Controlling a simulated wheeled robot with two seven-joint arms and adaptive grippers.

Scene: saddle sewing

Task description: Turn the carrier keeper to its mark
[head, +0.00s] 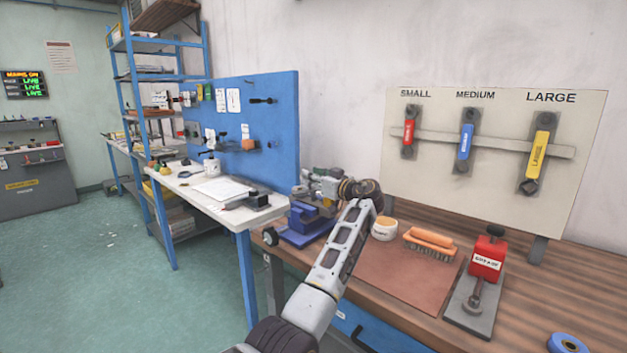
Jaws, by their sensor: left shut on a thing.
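A small metal assembly (299,191) stands in a blue vise (306,226) on the left end of the wooden bench. My left arm reaches up from the bottom of the head view and bends left at the wrist. My left gripper (318,184) is at the top of the assembly, shut on a small part there, the carrier keeper. The fingers largely hide the keeper, and its mark cannot be made out. My right gripper is not in view.
A board (400,170) with small, medium and large tools stands behind. A white table (215,212) is to the left.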

